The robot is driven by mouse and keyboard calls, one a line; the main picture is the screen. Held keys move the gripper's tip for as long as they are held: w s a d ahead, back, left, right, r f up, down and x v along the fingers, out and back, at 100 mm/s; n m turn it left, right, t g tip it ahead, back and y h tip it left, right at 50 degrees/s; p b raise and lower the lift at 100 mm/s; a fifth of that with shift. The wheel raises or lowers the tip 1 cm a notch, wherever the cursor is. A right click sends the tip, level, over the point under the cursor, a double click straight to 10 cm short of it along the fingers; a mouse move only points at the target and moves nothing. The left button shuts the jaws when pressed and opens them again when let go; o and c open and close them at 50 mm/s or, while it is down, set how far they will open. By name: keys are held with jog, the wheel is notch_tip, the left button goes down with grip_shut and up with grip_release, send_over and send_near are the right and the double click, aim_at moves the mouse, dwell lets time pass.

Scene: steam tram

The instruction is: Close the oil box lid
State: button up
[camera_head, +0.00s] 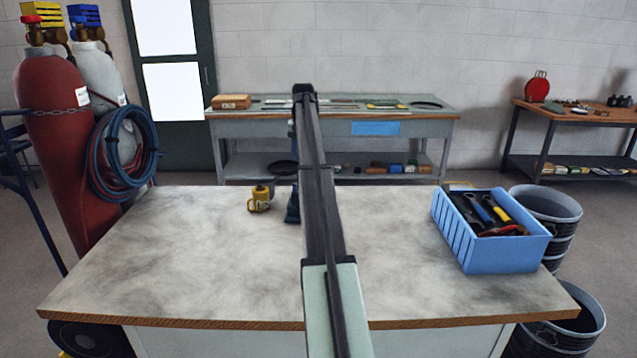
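A small yellow object (260,199) with a raised top and a loop-like side stands on the back part of the worktable (200,270). It may be the oil box; it is too small to tell whether it has a lid or how a lid stands. My arm runs up the middle of the picture and bends down at the far end. The dark end of my gripper (292,214) shows low over the table, just right of the yellow object with a small gap between. Its fingers are too small and partly hidden, so I cannot tell their opening.
A blue bin (503,243) of tools sits on the table's right side. Dark buckets (546,210) stand beyond the right edge. Gas cylinders (55,130) with a coiled hose (123,155) stand at the left. A bench (300,128) stands behind. The table's left and front are clear.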

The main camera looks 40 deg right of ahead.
jog(key=s+d+r, duration=0.2)
jog(key=s+d, duration=0.2)
jog(key=d, duration=0.1)
jog(key=shift+m+g, duration=0.3)
jog(key=shift+g, duration=0.1)
notch_tip(320, 180, down, 14)
jog(key=shift+a+f, duration=0.1)
jog(key=shift+a, duration=0.05)
grip_shut()
dwell(0.5)
